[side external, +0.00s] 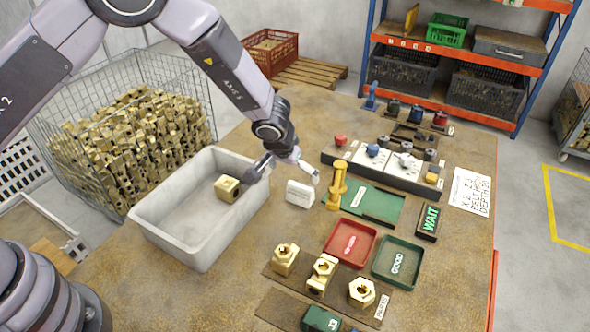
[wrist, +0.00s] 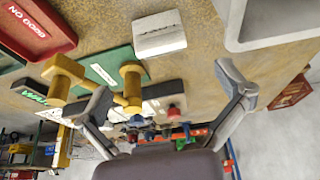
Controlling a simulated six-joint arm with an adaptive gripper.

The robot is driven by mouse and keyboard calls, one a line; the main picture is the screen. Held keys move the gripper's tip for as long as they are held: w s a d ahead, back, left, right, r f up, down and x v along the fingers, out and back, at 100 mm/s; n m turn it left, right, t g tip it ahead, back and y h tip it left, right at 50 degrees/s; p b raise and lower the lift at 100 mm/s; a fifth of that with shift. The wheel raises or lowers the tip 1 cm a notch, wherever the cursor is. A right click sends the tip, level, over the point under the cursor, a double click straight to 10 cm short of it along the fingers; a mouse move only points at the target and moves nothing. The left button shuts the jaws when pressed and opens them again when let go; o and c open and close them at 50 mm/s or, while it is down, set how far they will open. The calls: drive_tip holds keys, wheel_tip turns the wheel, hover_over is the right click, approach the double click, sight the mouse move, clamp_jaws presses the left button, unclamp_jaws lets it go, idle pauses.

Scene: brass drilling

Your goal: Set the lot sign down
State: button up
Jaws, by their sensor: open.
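The lot sign, as I take it, is a small white block (side external: 300,193) standing on the brown bench between the grey bin and the yellow fixture. My gripper (side external: 284,172) is open and empty, just above and behind the block in the side view. In the wrist view my gripper (wrist: 167,92) has its fingers spread wide, with the block beyond the fingertips and apart from them.
A grey bin (side external: 165,205) holding a brass block (side external: 228,189) stands left. A yellow fixture (side external: 337,186) on a green plate (side external: 374,204) stands close right. Red (side external: 334,253) and green (side external: 379,271) trays and several brass parts lie in front. A WAIT sign (side external: 430,220) stands further right.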

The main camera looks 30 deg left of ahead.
sight(300, 185)
drive_tip(key=x, duration=1)
drive_tip(key=shift+w+r, duration=0.1)
drive_tip(key=shift+w, duration=0.2)
drive_tip(key=c, duration=1.2)
